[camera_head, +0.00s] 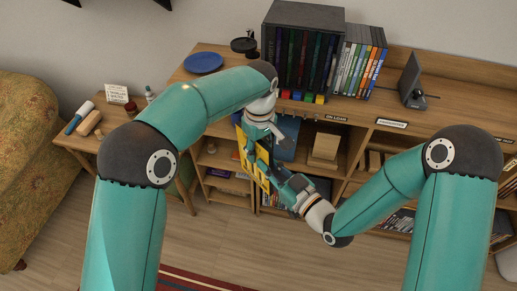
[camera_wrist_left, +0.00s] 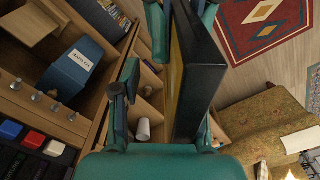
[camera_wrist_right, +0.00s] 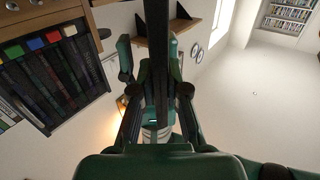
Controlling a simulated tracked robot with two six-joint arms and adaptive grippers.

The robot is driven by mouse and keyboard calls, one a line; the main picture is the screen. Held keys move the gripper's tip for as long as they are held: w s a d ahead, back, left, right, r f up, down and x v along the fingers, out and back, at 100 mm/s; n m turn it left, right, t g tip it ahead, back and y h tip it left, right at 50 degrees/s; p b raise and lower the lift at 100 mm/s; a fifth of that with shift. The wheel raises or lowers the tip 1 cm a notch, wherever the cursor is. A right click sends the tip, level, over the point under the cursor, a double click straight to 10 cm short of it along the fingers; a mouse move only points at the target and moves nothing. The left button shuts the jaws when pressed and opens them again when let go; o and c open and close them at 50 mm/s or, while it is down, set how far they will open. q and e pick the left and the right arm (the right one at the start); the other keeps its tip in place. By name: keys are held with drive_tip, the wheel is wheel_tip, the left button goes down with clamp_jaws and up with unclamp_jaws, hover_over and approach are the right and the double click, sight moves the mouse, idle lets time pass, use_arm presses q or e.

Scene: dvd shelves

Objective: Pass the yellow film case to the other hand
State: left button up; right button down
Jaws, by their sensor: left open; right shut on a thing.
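The yellow film case (camera_head: 246,150) is held upright in the air in front of the shelf unit, partly hidden by both grippers. My right gripper (camera_head: 270,174) is shut on its lower right part. My left gripper (camera_head: 263,138) is open at its upper part, coming from above. In the left wrist view the case (camera_wrist_left: 198,70) shows its dark edge and a strip of yellow, reaching in between the open left fingers; I cannot tell if they touch it. In the right wrist view the case (camera_wrist_right: 158,50) is a dark, edge-on strip between the right fingers.
Behind stands a wooden shelf unit (camera_head: 440,72) with a dark case rack (camera_head: 303,20), a row of cases (camera_head: 360,62) and a blue plate (camera_head: 203,62) on top. A blue box (camera_head: 287,135) sits in a compartment behind the grippers. A patterned armchair (camera_head: 30,150) is left.

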use_arm(q)
drive_tip(key=shift+f, duration=0.1)
drive_tip(key=c, duration=0.7)
drive_tip(key=shift+d, duration=0.1)
clamp_jaws()
use_arm(e)
drive_tip(key=shift+s+a, duration=0.1)
drive_tip(key=c, duration=1.1)
unclamp_jaws()
